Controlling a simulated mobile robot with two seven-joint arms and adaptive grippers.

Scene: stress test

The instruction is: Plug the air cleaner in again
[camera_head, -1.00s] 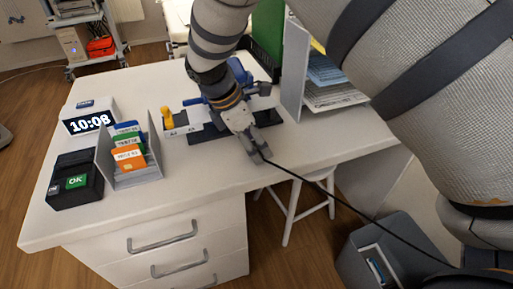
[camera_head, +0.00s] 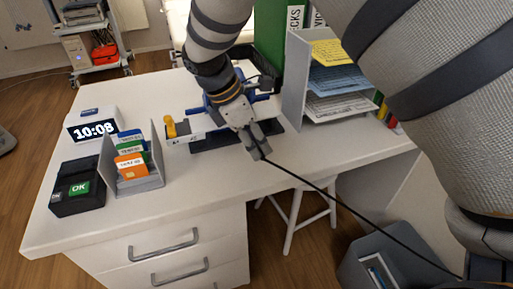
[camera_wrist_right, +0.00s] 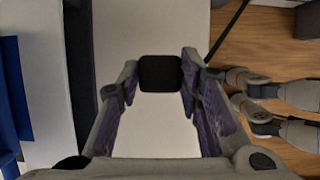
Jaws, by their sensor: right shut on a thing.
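My right gripper (camera_head: 259,150) is shut on a small black plug (camera_wrist_right: 160,73), held between its fingertips in the right wrist view. In the head view the fingers hide most of the plug. They are over the desk's front part, in front of a dark base. A black cable (camera_head: 350,208) runs from the fingertips over the desk edge to the lower right. No socket can be made out. A grey box (camera_head: 352,250) stands on the floor at the lower right; I cannot tell whether it is the air cleaner.
The white desk (camera_head: 205,200) holds a clock (camera_head: 95,129), a card holder (camera_head: 142,181), a black OK device (camera_head: 76,188) and a paper organizer (camera_head: 296,82). A blue-and-white device with a yellow knob (camera_head: 170,126) lies behind my gripper. A white stool (camera_head: 297,222) stands below.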

